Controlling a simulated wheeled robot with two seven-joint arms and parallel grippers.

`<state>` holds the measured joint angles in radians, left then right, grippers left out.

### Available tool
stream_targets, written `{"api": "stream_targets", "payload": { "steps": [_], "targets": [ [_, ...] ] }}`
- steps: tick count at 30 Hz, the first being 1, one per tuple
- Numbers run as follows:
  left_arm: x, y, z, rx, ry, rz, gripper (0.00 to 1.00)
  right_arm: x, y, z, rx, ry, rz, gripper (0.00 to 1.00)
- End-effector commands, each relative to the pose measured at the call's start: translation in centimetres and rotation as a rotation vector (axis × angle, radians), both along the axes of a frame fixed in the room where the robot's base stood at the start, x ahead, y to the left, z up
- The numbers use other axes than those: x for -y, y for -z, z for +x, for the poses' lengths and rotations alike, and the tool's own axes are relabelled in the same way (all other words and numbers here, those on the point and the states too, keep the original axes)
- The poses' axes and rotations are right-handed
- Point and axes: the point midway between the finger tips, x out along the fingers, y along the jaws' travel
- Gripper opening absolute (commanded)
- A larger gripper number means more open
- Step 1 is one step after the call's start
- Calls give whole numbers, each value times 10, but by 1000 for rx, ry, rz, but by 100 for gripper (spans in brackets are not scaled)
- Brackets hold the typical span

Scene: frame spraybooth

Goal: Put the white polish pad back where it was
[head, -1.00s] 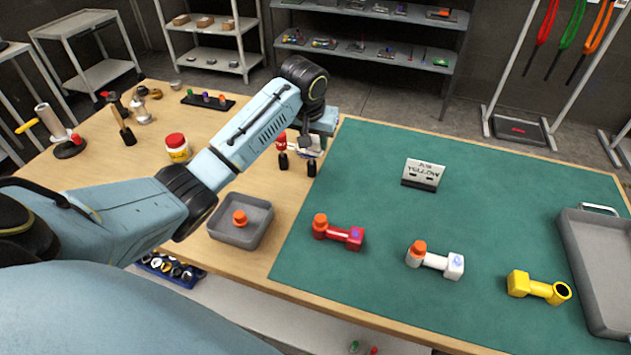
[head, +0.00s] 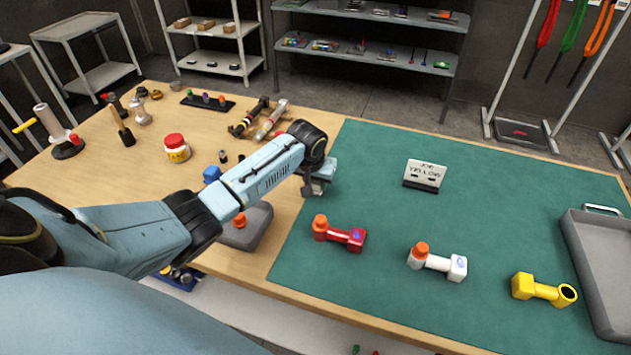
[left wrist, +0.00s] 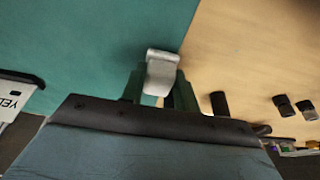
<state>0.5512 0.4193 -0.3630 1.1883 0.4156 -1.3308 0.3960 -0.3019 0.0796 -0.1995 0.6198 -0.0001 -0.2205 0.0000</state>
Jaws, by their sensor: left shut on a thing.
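My left gripper (head: 316,188) is shut on a pale grey-white piece, which I take as the white polish pad (left wrist: 162,72). In the left wrist view the pad sits between the two dark fingers (left wrist: 155,92). In the head view the gripper hangs at the left edge of the green mat, and the held piece is small and partly hidden. Several short dark posts, one of them this dark post (left wrist: 218,103), stand on the wood right of the gripper in the left wrist view. My right gripper is not in view.
Red (head: 340,234), white (head: 440,262) and yellow (head: 543,290) pipe parts lie on the green mat (head: 400,310). A sign (head: 425,173) stands behind them. A grey tray (head: 600,270) is at right.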

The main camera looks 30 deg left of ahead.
Motion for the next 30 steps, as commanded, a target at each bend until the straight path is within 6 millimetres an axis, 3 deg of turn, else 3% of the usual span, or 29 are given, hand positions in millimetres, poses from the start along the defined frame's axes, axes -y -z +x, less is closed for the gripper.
{"api": "stream_targets", "payload": {
  "steps": [7, 8, 12, 23, 30],
  "targets": [
    [0, 3, 0, -1, -1, -1, 12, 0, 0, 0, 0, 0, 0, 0],
    [0, 3, 0, -1, -1, -1, 33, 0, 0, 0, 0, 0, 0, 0],
    [0, 3, 0, -1, -1, -1, 51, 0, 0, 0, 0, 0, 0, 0],
    [0, -2, 0, 1, 0, -1, 52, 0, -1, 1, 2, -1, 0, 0],
    [2, -35, -10, 2, 0, 0, 52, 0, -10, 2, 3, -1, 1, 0]
  ]
}}
